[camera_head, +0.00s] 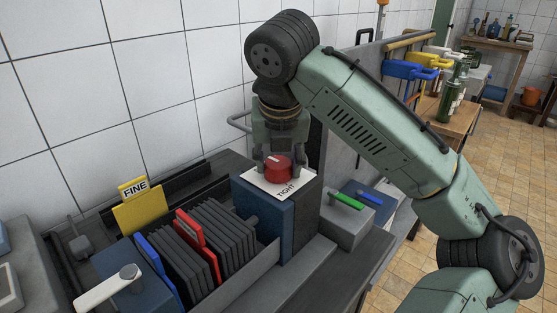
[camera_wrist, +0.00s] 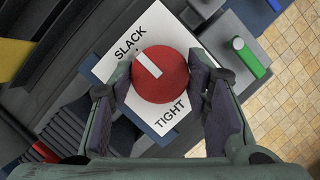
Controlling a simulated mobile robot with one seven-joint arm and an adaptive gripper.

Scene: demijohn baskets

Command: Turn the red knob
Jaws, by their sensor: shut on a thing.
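The red knob (camera_head: 278,168) stands on a white label plate (camera_head: 292,192) on top of a dark blue box (camera_head: 264,222). In the wrist view the red knob (camera_wrist: 160,75) has a white pointer line aimed to the upper left, near the word SLACK. The word TIGHT is at the lower right of the plate. My gripper (camera_head: 277,158) points down over the box, with its fingers on either side of the knob. In the wrist view my gripper (camera_wrist: 164,92) is shut on the knob, a dark finger at its left and right.
A yellow FINE card (camera_head: 138,212) and dark plates with a red frame (camera_head: 198,247) stand left of the box. A grey box with a green handle (camera_head: 345,201) and a blue block (camera_head: 366,196) are to the right. A tiled wall is behind.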

